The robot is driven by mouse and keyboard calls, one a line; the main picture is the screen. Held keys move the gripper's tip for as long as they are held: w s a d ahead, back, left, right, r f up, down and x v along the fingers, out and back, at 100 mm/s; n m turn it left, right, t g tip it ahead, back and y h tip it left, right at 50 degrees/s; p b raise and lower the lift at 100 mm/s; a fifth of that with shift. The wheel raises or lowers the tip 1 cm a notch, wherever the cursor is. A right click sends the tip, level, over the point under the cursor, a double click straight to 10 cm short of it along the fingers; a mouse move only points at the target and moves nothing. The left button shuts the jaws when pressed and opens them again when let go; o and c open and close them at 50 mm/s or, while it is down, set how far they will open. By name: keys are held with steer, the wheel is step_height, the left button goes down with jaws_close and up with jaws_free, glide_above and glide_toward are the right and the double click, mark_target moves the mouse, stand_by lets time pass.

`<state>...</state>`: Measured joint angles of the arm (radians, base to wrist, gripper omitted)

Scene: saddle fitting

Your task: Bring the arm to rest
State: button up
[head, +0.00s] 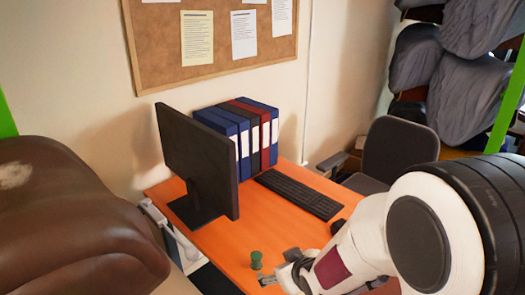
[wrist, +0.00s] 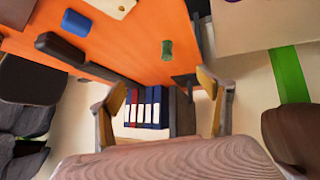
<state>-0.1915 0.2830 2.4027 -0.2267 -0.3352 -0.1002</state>
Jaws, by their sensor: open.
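My gripper (head: 279,268) is at the lower middle of the head view, in front of the orange desk (head: 230,243), at the end of my white arm. In the wrist view my gripper (wrist: 162,90) shows two fingers spread wide, with nothing between them. The binders seen through that gap are far behind. A small green cylinder (head: 256,260) appears just left of the gripper in the head view. The wrist view also shows the green cylinder (wrist: 167,50), apart from the fingers.
A brown saddle (head: 70,225) fills the lower left. A monitor (head: 200,155), upright binders (head: 245,135) and a keyboard (head: 299,194) stand on the desk. A dark chair (head: 398,150) is behind my arm. A blue cylinder (wrist: 76,23) shows in the wrist view.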

steer(key=s+d+r+m+g+h, duration=0.1)
steer(key=s+d+r+m, duration=0.1)
steer(key=s+d+r, duration=0.6)
steer(key=s+d+r+m+g+h, duration=0.1)
steer(key=s+d+r+m+h, duration=0.15)
steer(key=s+r, duration=0.6)
steer(key=s+d+m+g, duration=0.1)
steer(key=s, duration=1)
steer(key=shift+s+d+m+y, duration=0.15)
steer(key=shift+s+m+y, duration=0.1)
steer(key=shift+m+y, duration=0.15)
